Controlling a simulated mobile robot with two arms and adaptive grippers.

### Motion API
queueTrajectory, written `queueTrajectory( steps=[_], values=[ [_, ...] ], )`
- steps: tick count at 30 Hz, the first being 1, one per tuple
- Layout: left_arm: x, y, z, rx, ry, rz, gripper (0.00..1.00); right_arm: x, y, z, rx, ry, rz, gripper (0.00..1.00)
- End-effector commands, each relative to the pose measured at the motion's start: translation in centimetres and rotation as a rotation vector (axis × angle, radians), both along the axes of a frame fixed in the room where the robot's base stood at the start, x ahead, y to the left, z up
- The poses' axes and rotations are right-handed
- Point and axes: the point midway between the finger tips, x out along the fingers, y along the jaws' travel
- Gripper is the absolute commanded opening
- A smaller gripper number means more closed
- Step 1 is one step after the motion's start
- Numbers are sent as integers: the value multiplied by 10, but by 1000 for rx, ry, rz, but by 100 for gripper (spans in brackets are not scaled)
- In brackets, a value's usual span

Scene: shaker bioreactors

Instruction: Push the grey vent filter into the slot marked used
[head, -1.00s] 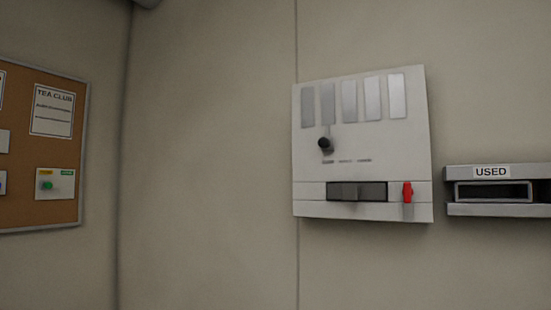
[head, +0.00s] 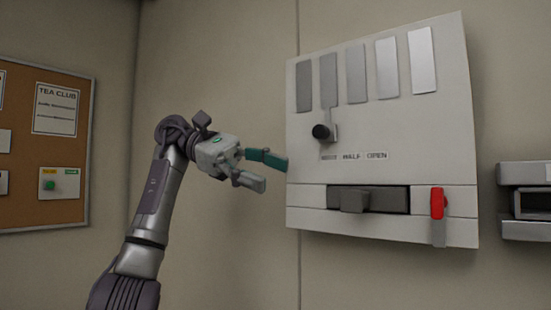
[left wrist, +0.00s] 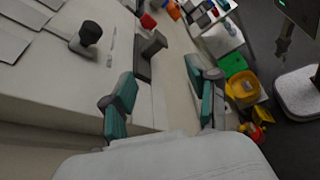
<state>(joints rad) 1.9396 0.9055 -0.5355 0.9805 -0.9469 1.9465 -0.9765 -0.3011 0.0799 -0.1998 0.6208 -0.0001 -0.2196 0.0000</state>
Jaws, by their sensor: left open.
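A white wall panel (head: 380,140) has a dark recess in its lower part, and a grey block, which looks like the grey vent filter (head: 354,201), sticks out of it. The block also shows in the left wrist view (left wrist: 152,44), ahead of the fingers. My left gripper (head: 273,174) is open and empty, left of the panel and apart from the block. Its two green-padded fingers show in the left wrist view (left wrist: 160,88). The used slot (head: 532,204) is at the right edge, partly cut off. My right gripper is not in view.
A red lever (head: 438,203) sits right of the recess. A black knob (head: 322,132) stands out above it, over labels including "HALF" and "OPEN". A cork board (head: 55,150) hangs at the left. In the left wrist view a yellow container (left wrist: 243,88) is below right.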

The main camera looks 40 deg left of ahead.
Motion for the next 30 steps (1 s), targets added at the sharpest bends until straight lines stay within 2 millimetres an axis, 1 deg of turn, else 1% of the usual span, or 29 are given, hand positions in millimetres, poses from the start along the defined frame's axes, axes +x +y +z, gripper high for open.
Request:
queueTrajectory(
  steps=[1,3,5,8,11,17,24,30],
  values=[
    [-9,2,11,8,-27,5,59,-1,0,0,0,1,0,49],
    [-16,4,18,16,-44,7,59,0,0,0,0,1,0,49],
    [-19,3,21,19,-53,9,59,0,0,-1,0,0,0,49],
    [-17,-3,18,23,-54,10,59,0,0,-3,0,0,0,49],
    [-13,-15,13,22,-52,9,59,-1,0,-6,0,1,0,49],
    [-3,-51,0,23,-51,6,59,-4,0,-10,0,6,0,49],
    [8,-92,-13,23,-52,7,59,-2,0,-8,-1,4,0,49],
    [14,-114,-20,21,-52,8,59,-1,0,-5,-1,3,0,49]
  ],
)
